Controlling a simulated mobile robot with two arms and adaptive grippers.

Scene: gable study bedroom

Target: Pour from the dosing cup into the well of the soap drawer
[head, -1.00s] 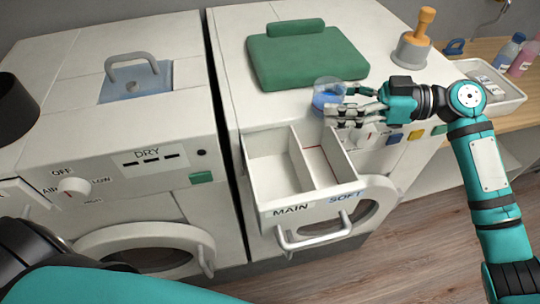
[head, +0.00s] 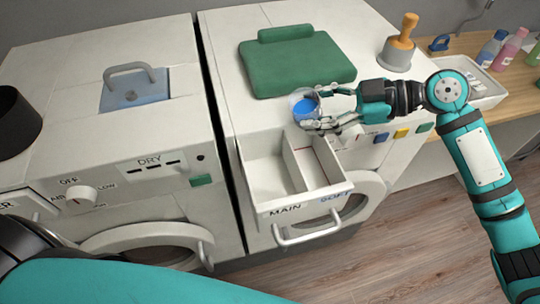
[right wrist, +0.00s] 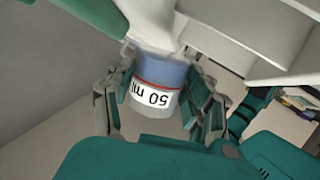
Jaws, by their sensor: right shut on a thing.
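My right gripper (head: 314,110) is shut on the clear dosing cup (head: 299,97), which holds blue liquid. In the head view the cup is above the back edge of the open soap drawer (head: 262,192), near the divider, and appears somewhat tilted. The right wrist view shows the cup (right wrist: 157,92) between the fingers, with an inverted "50 ml" label and a red line. The drawer has a left compartment marked MAIN and a right well (head: 312,165) marked SOFT, with a red line inside its back part. I see no liquid in either. My left gripper is out of view.
A folded green towel (head: 298,65) lies on the washer top behind the cup. A grey holder with an orange-handled tool (head: 399,50) stands at its back right. A side bench holds a white tray (head: 484,90) and bottles (head: 511,47). My left arm crosses the lower left.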

